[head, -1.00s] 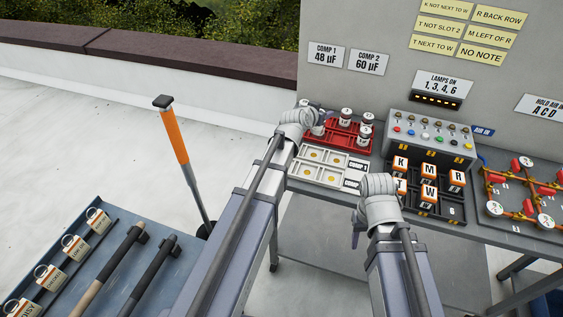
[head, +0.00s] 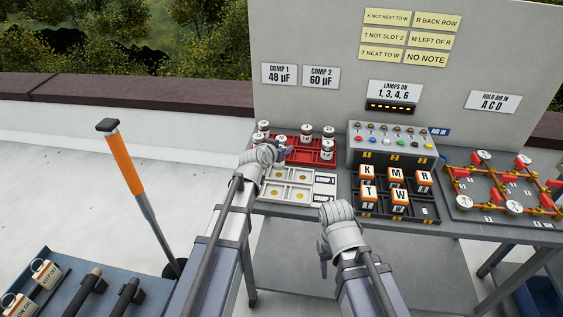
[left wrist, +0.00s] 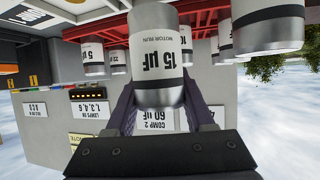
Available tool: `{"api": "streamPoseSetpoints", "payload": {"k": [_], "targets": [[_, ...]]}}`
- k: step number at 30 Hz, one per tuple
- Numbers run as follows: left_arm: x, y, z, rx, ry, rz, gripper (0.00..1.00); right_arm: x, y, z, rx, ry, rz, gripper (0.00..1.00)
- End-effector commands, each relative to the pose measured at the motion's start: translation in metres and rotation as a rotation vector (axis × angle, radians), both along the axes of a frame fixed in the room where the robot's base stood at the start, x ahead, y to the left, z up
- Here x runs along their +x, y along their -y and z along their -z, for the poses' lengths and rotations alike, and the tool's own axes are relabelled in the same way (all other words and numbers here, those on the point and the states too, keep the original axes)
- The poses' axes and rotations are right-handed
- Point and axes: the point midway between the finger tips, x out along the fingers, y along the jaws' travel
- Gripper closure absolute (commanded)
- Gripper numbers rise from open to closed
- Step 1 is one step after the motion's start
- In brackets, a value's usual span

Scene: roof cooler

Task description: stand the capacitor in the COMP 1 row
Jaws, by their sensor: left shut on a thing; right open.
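My left gripper (left wrist: 165,115) is shut on a white and silver capacitor (left wrist: 160,60) marked 15 µF MOTOR RUN in the left wrist view, which is upside down. In the head view my left gripper (head: 281,152) is by the left end of the red rack (head: 313,160), behind the white tray (head: 269,199); its fingers are mostly hidden. The tray has two rows of slots with gold discs, and the COMP 1 label (head: 325,180) marks its back row. No capacitor shows in the visible slots. My right gripper (head: 323,258) is open in front of the bench.
Several other capacitors (head: 328,133) stand in the red rack close around my left gripper. A lettered-block tray (head: 404,212) and a grey switch box (head: 390,153) stand to the right. Wall signs read COMP 1 48 µF (head: 279,74) and COMP 2 60 µF (head: 321,77).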

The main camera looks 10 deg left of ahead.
Motion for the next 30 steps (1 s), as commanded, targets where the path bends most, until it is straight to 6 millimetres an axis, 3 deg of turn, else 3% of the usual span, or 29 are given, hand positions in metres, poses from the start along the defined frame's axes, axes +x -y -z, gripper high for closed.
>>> {"api": "streamPoseSetpoints", "payload": {"k": [5,12,25,26,30], "targets": [[0.000,0.000,0.009,0.000,0.000,0.000,1.00,0.000,0.000,0.009,0.000,0.000,0.000,0.50],[0.000,0.000,0.037,0.000,0.000,0.000,1.00,0.000,0.000,0.037,0.000,0.000,0.000,0.50],[0.000,0.000,0.040,0.000,0.000,0.000,1.00,0.000,0.000,0.040,0.000,0.000,-0.001,0.50],[0.000,0.000,0.040,0.000,0.000,0.000,0.45,0.000,0.000,0.040,0.000,0.000,-0.001,0.50],[0.000,0.000,0.039,0.000,0.000,0.000,0.30,0.000,0.000,0.039,0.000,0.000,-0.001,0.50]]}}
